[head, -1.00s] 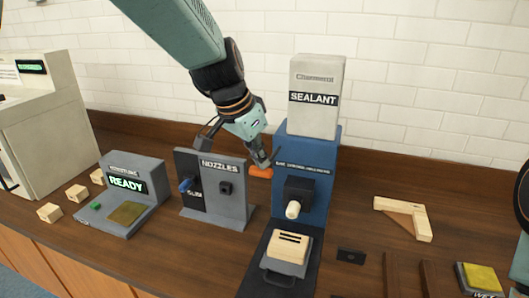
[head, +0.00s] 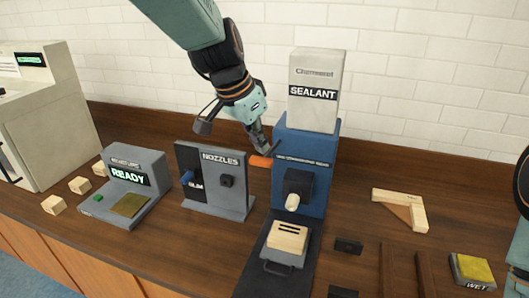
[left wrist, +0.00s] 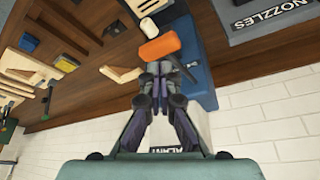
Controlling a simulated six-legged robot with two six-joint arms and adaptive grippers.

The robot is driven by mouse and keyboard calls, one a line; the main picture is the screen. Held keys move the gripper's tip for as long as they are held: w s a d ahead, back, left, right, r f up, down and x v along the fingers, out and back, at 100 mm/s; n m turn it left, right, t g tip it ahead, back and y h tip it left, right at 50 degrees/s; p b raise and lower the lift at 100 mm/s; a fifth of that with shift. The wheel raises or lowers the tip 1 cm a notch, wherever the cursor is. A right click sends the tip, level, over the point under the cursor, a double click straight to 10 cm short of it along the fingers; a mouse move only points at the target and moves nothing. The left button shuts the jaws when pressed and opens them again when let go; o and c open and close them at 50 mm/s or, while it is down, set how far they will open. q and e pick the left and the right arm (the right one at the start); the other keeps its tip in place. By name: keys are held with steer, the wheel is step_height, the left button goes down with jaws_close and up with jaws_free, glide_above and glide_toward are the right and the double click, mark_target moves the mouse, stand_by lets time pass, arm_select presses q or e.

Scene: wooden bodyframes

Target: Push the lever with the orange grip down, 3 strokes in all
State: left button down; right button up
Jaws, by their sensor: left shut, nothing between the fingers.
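The lever's orange grip (head: 260,161) sticks out at the left side of the blue sealant dispenser (head: 318,142), near the height of its label strip. My left gripper (head: 267,147) is shut and empty, with its fingertips just above the grip. In the left wrist view the orange grip (left wrist: 160,49) lies just beyond the shut fingertips (left wrist: 160,70). I cannot tell whether they touch it. A pale nozzle (head: 292,202) sits on the dispenser's front above a wooden block (head: 287,236). My right gripper is not in view.
The grey nozzles panel (head: 222,190) stands close left of the grip. Further left are a grey unit reading READY (head: 128,180) and small wooden blocks (head: 80,185). A wooden corner piece (head: 400,208) and a yellow-topped pad (head: 473,268) lie to the right. A white brick wall is behind.

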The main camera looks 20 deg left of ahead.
mark_target(257, 160)
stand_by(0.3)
arm_select(q)
steer(key=shift+f+b, duration=2.55)
steer(key=shift+f, duration=0.75)
steer(key=shift+r, duration=0.15)
steer(key=shift+r+p, duration=2.8)
steer(key=shift+r, duration=0.4)
step_height(257, 160, up, 2)
steer(key=shift+r+p, duration=0.25)
steer(key=shift+p, duration=0.8)
steer(key=shift+r+p, duration=0.7)
steer(key=shift+r, duration=0.65)
